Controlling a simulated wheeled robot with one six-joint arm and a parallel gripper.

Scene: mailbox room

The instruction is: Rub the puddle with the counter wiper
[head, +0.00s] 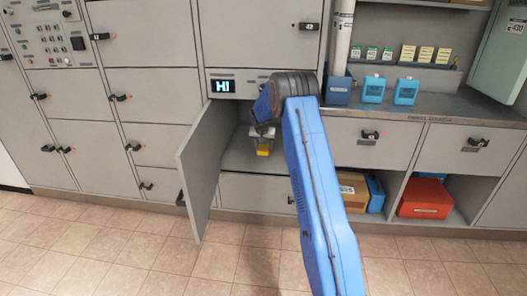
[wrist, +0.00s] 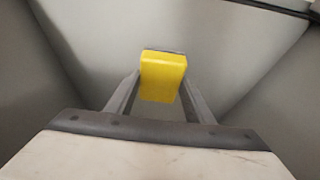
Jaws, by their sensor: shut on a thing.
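A yellow block-shaped thing, which looks like the counter wiper (wrist: 162,76), is between the two fingers of my gripper (wrist: 160,98) in the wrist view. My gripper is shut on it. In the head view my gripper (head: 263,141) reaches into an open grey compartment, and the yellow wiper (head: 263,150) shows at its lower end. I cannot tell whether the wiper touches the compartment floor. No puddle can be made out in either view.
The compartment's door (head: 200,170) stands open on the left. The tiled floor (head: 120,250) in front is clear.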

